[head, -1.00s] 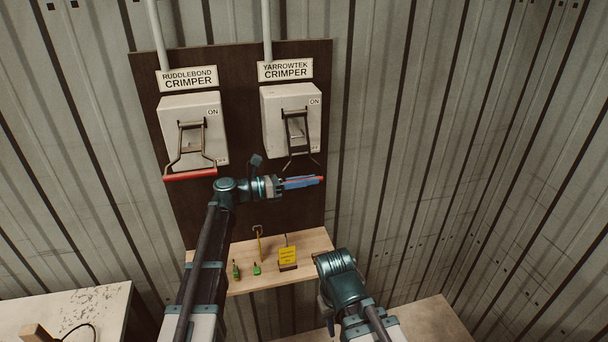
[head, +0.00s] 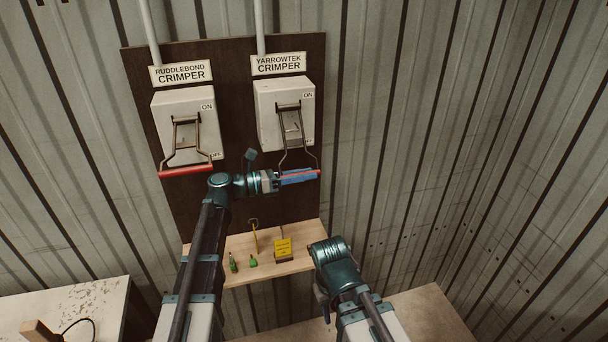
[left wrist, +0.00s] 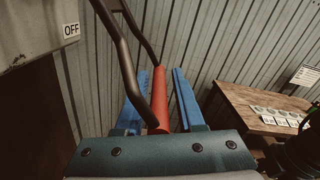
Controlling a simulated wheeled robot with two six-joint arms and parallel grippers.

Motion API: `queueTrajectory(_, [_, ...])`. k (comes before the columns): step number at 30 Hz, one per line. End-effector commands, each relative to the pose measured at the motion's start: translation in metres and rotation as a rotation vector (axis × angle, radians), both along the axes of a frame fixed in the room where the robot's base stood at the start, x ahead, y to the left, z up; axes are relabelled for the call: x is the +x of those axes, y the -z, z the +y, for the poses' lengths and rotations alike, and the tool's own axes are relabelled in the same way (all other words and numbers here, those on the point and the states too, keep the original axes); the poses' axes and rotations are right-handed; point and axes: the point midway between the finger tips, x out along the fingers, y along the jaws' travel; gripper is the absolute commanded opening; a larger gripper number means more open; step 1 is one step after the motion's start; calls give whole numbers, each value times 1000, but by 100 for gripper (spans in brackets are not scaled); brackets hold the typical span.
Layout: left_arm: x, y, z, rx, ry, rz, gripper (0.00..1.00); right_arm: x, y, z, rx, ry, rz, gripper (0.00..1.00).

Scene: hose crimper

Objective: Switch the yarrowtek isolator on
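The yarrowtek isolator is a pale grey box (head: 267,128) on the dark board, under the YARROWTEK CRIMPER sign (head: 278,63). Its dark wire-like lever hangs down to a red handle bar (left wrist: 160,100), beside the OFF mark (left wrist: 71,30). My left gripper (head: 299,176) has blue fingers, one on each side of the red bar. In the left wrist view (left wrist: 160,98) narrow gaps show between the bar and both fingers, so they are around it but not closed on it. My right arm is at the lower right; its fingers are hidden.
The ruddlebond box (head: 183,125) is to the left, its red handle (head: 186,171) also down. A wooden shelf (head: 300,257) below holds small green items and a yellow sign (head: 283,248). A pale table (head: 90,305) stands at lower left.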

Motion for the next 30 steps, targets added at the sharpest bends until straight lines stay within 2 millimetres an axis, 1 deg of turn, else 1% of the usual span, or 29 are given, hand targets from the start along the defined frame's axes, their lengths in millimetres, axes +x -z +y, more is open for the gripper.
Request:
queueTrajectory(10, [0, 0, 1, 0, 0, 0, 50, 0, 0, 0, 0, 0, 0, 34])
queueTrajectory(14, [-3, 0, 10, 0, -1, 0, 50, 0, 0, 0, 0, 0, 0, 34])
queueTrajectory(17, [-8, 0, 27, 0, -4, 0, 50, 0, 0, 0, 0, 0, 0, 34])
queueTrajectory(24, [-24, 0, 78, 0, -4, 0, 50, 0, 0, 0, 0, 0, 0, 34])
queueTrajectory(30, [-35, 0, 111, 0, -3, 0, 50, 0, 0, 0, 0, 0, 0, 34])
